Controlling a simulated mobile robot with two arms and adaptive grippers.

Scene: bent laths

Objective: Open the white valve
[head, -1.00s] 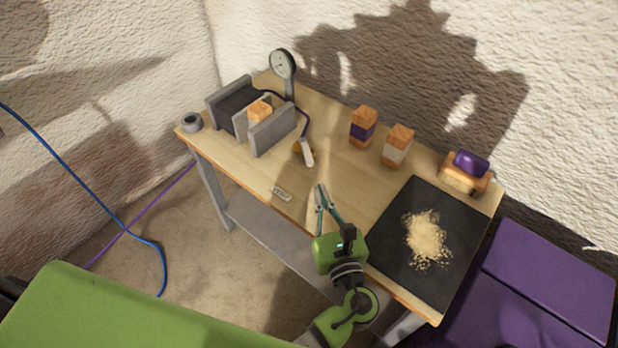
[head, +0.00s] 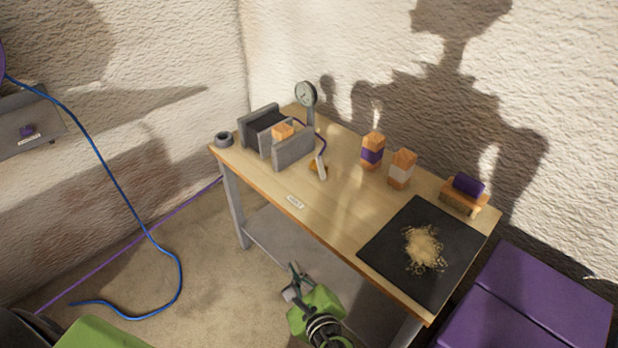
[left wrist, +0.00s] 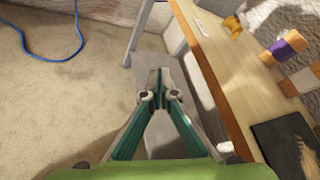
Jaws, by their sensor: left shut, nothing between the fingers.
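The white valve (head: 321,168) is a white lever on a small brass-coloured body on the wooden bench, in front of the grey vise-like block. A purple hose runs close by it. The brass-coloured part (left wrist: 232,27) shows near the top right of the left wrist view. My left gripper (head: 292,279) is low in front of the bench's front edge, apart from the valve and empty. Its fingers (left wrist: 160,82) meet at the tips in the left wrist view. My right gripper is not in view.
A gauge (head: 306,94) stands behind the grey block (head: 293,150). Two banded orange blocks (head: 372,151) stand right of the valve, and a brush (head: 466,196) lies beyond them. A black mat (head: 385,250) holds sawdust. A blue cable (head: 125,205) lies on the floor at left.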

